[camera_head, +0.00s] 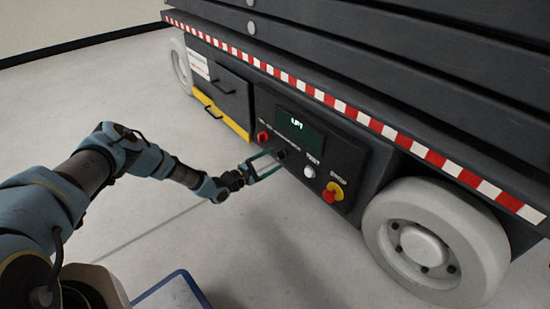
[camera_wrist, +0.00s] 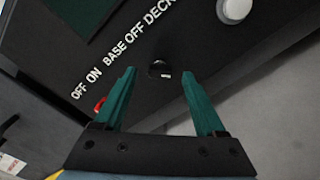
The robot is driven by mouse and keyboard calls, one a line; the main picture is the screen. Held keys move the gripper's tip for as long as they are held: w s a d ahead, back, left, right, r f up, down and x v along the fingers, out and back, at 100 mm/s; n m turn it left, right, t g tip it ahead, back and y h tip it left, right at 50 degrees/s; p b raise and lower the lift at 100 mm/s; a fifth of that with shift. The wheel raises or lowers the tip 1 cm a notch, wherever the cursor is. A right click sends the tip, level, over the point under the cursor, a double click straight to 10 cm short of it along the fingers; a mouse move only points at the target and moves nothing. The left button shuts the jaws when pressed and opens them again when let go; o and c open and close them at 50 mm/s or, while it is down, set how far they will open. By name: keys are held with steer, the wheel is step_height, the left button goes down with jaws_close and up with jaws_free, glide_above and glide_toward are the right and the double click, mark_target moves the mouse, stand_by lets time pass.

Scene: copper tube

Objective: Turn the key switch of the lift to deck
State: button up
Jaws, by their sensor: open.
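The lift's black control panel (camera_head: 318,148) faces me in the head view. The key switch (camera_wrist: 159,69) is a small dark round knob below the lettering "BASE OFF DECK" in the wrist view, and it also shows in the head view (camera_head: 281,153). My gripper (camera_wrist: 157,80) is open, with its two green fingers on either side of the key switch. Whether the fingers touch it, I cannot tell. In the head view my gripper (camera_head: 266,165) reaches the panel's lower edge. Which position the key points to is too dark to tell.
A red knob (camera_head: 263,137) sits left of the key switch. A white button (camera_head: 309,171) and a red stop button on yellow (camera_head: 333,191) sit to its right. A lit display (camera_head: 300,130) is above. A grey wheel (camera_head: 436,240) stands at right. The floor is clear.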

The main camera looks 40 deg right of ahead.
steer(key=a+p, duration=0.2)
steer(key=a, duration=0.7)
steer(key=shift+w, duration=0.2)
steer(key=shift+r, duration=0.1)
steer(key=s+a+r+m+t+y, duration=0.1)
steer(key=a+r+m+y, duration=0.35)
steer(key=a+r, duration=0.95)
steer(key=s+a+r+m+t+y, duration=0.15)
steer(key=a+r+y, duration=0.7)
steer(key=a, duration=0.85)
steer(key=a+r+m+y, duration=0.3)
steer(key=a+r+y, duration=0.2)
steer(key=a+r, duration=1)
step_height(320, 180, up, 32)
steer(key=p, duration=3.4)
steer(key=shift+s+a+r, duration=0.15)
steer(key=shift+a+r, duration=0.05)
steer(key=shift+a, duration=0.25)
